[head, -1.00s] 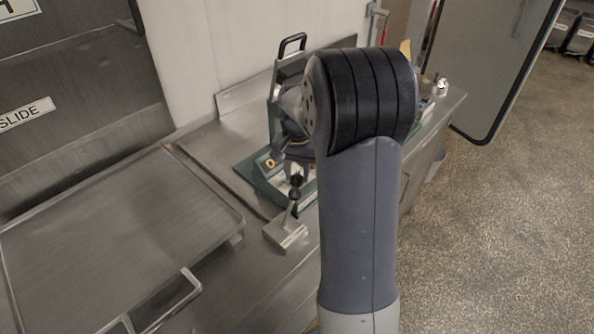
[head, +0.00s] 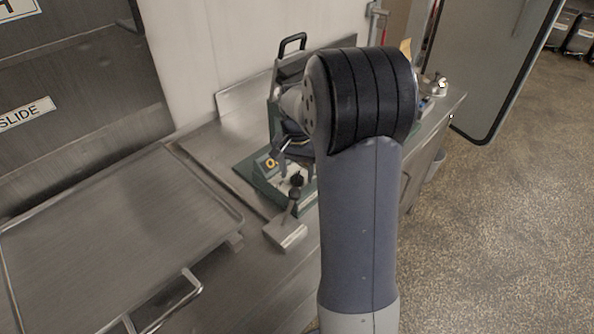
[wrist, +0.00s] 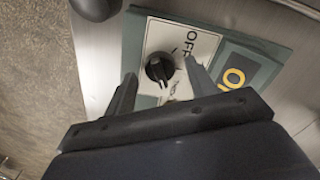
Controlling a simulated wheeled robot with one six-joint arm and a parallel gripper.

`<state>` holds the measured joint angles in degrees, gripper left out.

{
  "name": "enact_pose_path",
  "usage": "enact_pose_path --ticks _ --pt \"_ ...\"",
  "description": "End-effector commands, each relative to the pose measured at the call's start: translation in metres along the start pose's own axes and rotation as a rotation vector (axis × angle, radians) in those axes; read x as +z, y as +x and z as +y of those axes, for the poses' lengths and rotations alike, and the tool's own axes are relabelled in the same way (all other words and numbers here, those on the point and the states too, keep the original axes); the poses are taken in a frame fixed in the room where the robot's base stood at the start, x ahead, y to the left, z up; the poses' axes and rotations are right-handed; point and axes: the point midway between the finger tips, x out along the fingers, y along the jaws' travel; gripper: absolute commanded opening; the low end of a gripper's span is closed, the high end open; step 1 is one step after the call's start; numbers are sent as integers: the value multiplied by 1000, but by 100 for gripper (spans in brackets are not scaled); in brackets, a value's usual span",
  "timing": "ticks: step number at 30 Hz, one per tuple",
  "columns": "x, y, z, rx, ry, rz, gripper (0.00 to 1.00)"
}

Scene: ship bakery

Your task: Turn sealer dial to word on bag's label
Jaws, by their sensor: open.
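The sealer's green base (head: 250,172) stands on the steel counter, partly hidden behind my arm in the head view. Its black dial (wrist: 158,67) sits on a white plate (wrist: 200,44) in the wrist view, with the word OFF beside it. Another word below the dial is partly hidden by a finger and unreadable. The dial also shows small in the head view (head: 297,179). My gripper (wrist: 160,70) is open, its two fingers on either side of the dial; contact cannot be told. I cannot make out a bag label.
A metal block with a thin rod and dark ball top (head: 285,233) stands in front of the sealer. A steel tray (head: 110,235) lies at left. A tan item (head: 405,47) shows behind my arm. Small items (head: 438,86) stand at the counter's far end. Open floor lies right.

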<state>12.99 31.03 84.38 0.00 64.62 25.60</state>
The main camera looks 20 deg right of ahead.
Motion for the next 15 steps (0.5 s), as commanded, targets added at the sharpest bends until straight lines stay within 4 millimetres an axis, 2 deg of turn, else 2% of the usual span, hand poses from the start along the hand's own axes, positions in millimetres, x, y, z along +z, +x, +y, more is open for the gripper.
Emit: enact_pose_path --ticks 5,15 --pt "-1 -18 0 -2 0 5 53" --pt "0 -84 0 -2 0 4 53"
